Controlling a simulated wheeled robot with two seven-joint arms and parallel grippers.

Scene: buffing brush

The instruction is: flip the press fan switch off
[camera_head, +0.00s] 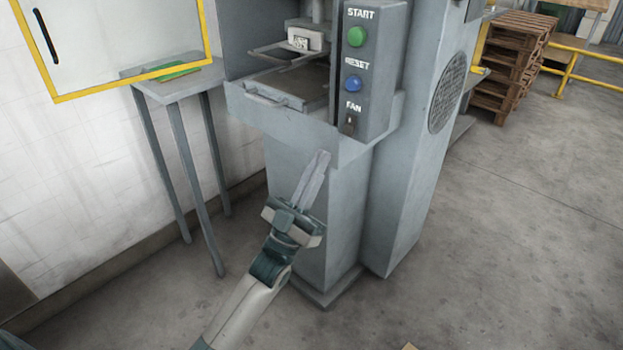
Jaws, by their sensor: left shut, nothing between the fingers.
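The grey press (388,200) stands in the middle of the head view. Its control panel (375,62) carries a green START button (357,37), a blue RESET button (354,83) and a small FAN switch (350,124) at the bottom. The switch is too small to tell which way its lever sits. My left gripper (321,156) is shut and empty, its fingers pointing up and slightly right. In the picture its fingertips are below and to the left of the fan switch, apart from it. My right gripper is not in view.
A yellow-edged clear guard door (120,88) hangs at the upper left. A small grey side table (172,88) with a green item (180,71) stands by the white wall. Wooden pallets (511,60) and yellow rails (573,65) are at the back right.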

